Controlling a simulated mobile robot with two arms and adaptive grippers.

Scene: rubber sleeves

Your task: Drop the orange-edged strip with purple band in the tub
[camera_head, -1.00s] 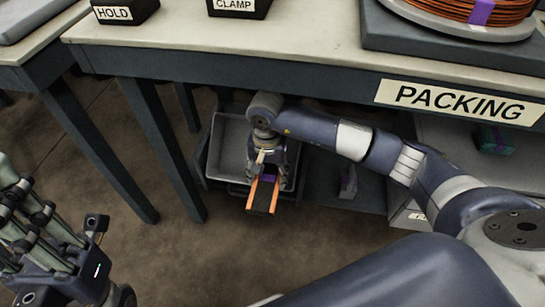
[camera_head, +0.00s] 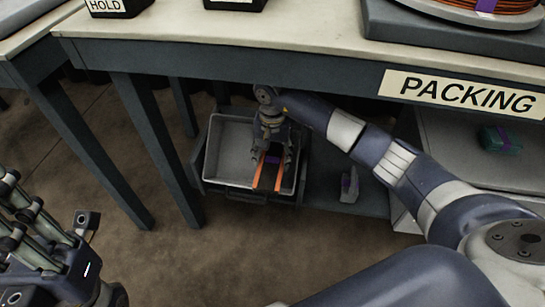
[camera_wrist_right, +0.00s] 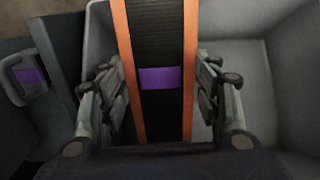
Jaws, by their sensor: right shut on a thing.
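The orange-edged strip (camera_head: 258,181) is black with orange edges, and its purple band shows best in the right wrist view (camera_wrist_right: 160,78). My right gripper (camera_head: 272,158) is shut on it, with a finger at each side of the strip near the band. The grey tub (camera_head: 229,150) stands under the packing table. In the head view the strip and gripper are over the tub's right part; the tub's wall also shows in the right wrist view (camera_wrist_right: 285,75). How high the strip is above the tub's floor I cannot tell. My left gripper (camera_head: 45,235) is at the lower left, away from the tub.
The packing table (camera_head: 240,65) overhangs the tub, with legs to the left. A grey object with a purple mark (camera_head: 349,185) lies right of the tub. A teal box (camera_head: 500,140) with a purple band is on the shelf at right.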

